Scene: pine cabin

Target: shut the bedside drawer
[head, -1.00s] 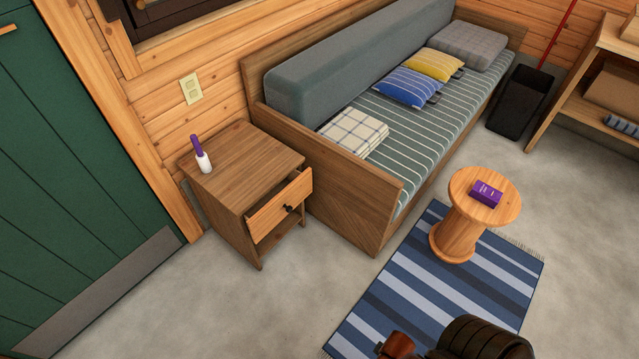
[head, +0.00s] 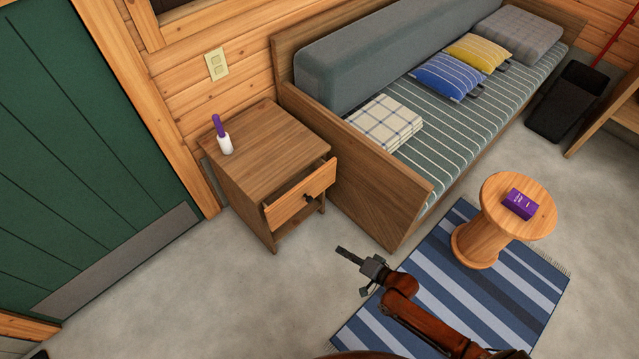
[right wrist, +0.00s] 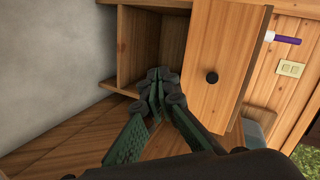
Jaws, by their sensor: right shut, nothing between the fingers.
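The wooden bedside table (head: 262,140) stands between the green door and the daybed. Its drawer (head: 285,207) is pulled partly out, with a dark gap showing behind the front panel. The drawer has a small dark knob (head: 308,198). In the right wrist view the drawer front (right wrist: 218,40) and knob (right wrist: 211,77) show close by, beside the open shelf space. My right gripper (head: 342,249) is shut and empty, in front of the table and apart from the drawer. Its closed fingers (right wrist: 160,88) also show in the right wrist view. My left gripper is not in view.
The daybed's wooden end panel (head: 375,200) rises close to the drawer's right side. A round stool (head: 476,240) with a purple box (head: 520,204) stands on the striped rug (head: 375,325). Bare floor lies before the table.

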